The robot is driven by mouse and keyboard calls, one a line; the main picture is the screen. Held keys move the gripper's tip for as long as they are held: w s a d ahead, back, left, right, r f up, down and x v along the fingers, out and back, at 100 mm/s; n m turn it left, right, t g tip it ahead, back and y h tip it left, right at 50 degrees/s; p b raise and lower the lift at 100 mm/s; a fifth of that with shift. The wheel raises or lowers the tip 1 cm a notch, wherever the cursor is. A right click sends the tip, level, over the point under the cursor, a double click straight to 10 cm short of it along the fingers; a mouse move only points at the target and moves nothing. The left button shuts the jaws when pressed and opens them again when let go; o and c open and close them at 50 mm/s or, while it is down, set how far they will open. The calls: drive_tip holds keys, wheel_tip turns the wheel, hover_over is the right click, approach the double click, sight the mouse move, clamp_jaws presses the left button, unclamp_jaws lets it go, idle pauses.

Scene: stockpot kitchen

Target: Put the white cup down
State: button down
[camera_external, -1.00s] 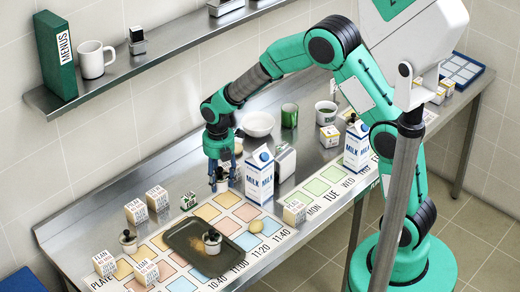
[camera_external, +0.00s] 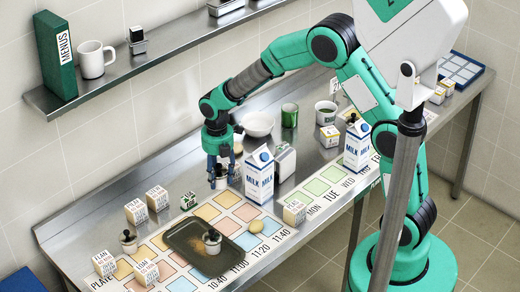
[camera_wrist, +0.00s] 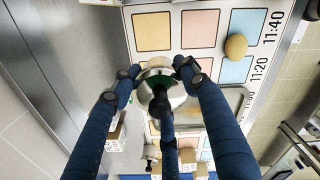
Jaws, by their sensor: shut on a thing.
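My gripper (camera_external: 219,181) is above the bench, left of the front milk carton. Its blue fingers are closed around a small pale cup (camera_wrist: 155,74) with a dark knobbed thing standing up in it. In the wrist view the cup shows between the fingertips (camera_wrist: 158,84), above the coloured grid mat. In the external view the fingers hide most of this cup, and I cannot tell its exact height above the bench. A white mug (camera_external: 93,60) stands apart on the wall shelf.
Milk cartons (camera_external: 259,175) stand to the right. A dark tray (camera_external: 184,246) with a small knobbed pot (camera_external: 212,241) lies in front. A tan ball (camera_external: 256,226) and several label cubes (camera_external: 157,198) are nearby. Coloured squares (camera_external: 208,211) behind the tray are bare.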

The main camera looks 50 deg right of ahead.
drive_tip(key=s+a+n, duration=0.3)
drive_tip(key=a, duration=0.6)
drive_tip(key=s+a+n, duration=0.2)
drive_tip(key=s+a, duration=0.2)
drive_tip(key=a, duration=0.6)
drive_tip(key=shift+r+n+p, duration=0.35)
drive_tip(key=shift+n+p, duration=0.05)
drive_tip(key=shift+p, duration=0.05)
drive_tip(key=b, duration=0.1)
hover_over(193, 245)
drive_tip(key=shift+f, duration=3.15)
drive_tip(key=shift+f+b, duration=0.35)
drive_tip(key=shift+f, duration=1.5)
drive_tip(key=shift+f, duration=0.1)
drive_tip(key=c, duration=0.9)
unclamp_jaws()
drive_tip(key=shift+s, duration=0.1)
drive_tip(key=shift+c, duration=0.2)
